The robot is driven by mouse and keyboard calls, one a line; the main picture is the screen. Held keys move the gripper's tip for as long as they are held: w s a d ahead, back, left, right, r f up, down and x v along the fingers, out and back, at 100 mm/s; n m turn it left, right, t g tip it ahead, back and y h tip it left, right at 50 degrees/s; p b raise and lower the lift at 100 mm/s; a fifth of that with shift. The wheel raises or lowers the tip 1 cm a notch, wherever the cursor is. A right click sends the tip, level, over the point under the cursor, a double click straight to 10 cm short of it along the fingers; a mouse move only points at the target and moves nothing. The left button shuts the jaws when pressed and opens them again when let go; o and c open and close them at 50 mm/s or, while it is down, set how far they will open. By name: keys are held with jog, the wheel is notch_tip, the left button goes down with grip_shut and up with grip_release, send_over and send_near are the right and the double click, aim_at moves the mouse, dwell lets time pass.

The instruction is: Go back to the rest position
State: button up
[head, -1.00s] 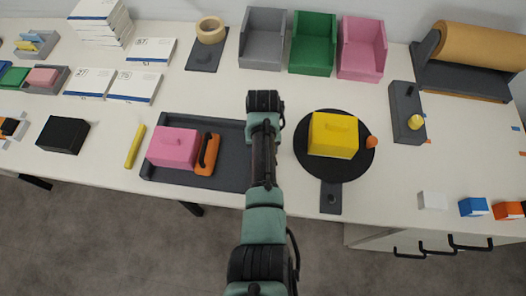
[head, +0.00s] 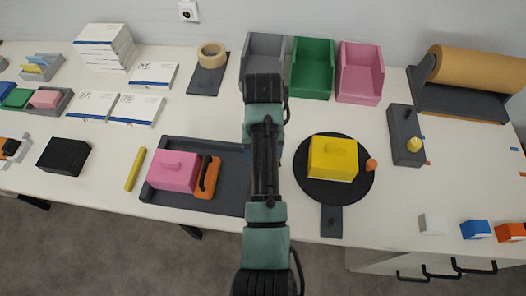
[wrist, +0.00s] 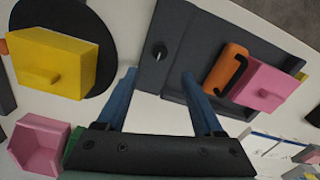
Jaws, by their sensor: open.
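My gripper (wrist: 160,95) shows in the wrist view with its two blue fingers spread apart and nothing between them. It hangs above the white table, near the dark grey tray (wrist: 180,30). In the head view my arm stands upright in the middle, and its links hide the fingers. The tray (head: 228,180) lies left of the arm and holds a pink box (head: 173,172) and an orange-handled tool (head: 208,178). A yellow box (head: 333,160) sits on a black round plate (head: 300,183) right of the arm.
Grey, green (head: 312,70) and pink bins (head: 359,75) stand at the back. A brown paper roll (head: 478,75) is at the back right, a dark block with a yellow knob (head: 403,130) before it. White cartons (head: 104,45) and a black box (head: 64,157) are left.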

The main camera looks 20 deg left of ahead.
jog(key=shift+r, duration=1)
